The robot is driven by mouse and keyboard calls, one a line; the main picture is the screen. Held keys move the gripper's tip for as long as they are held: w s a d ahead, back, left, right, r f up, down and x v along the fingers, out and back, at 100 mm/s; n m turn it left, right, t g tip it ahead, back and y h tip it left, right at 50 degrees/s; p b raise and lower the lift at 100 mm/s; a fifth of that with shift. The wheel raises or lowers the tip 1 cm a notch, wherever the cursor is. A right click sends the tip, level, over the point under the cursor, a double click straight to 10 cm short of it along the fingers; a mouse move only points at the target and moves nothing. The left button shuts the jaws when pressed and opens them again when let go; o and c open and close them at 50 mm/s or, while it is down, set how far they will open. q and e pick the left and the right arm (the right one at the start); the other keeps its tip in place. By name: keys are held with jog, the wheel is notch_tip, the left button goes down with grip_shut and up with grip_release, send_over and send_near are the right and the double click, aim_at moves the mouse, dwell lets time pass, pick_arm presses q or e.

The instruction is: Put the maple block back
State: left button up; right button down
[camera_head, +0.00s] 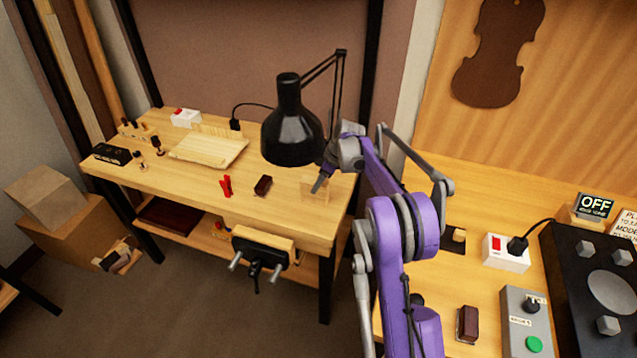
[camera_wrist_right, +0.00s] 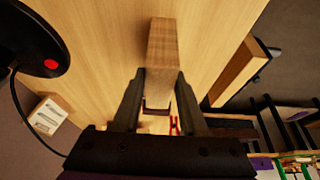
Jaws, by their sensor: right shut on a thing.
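My right gripper (camera_head: 319,184) is over the right end of the far workbench, beside the black lamp. In the right wrist view it (camera_wrist_right: 156,100) is shut on the maple block (camera_wrist_right: 162,50), a pale wooden bar. The block sits between the two fingers, its long side running away from the wrist. In the head view the block is hard to tell from the bench top and the fingers partly cover it. I cannot tell whether it touches the bench. My left gripper is not in view.
The black desk lamp (camera_head: 291,135) stands close to my right gripper. A dark red-brown block (camera_head: 263,185), a red item (camera_head: 226,186) and a pale wooden board (camera_head: 209,147) lie on the bench. A vise (camera_head: 261,252) juts from its front edge.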

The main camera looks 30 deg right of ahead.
jog(key=shift+f, duration=0.15)
jog(key=shift+c, duration=2.2)
grip_release()
jog(key=shift+s+r, duration=0.15)
jog(key=shift+r, duration=0.4)
jog(key=v, duration=1.1)
jog(key=shift+r, duration=0.15)
jog(key=shift+d, duration=0.1)
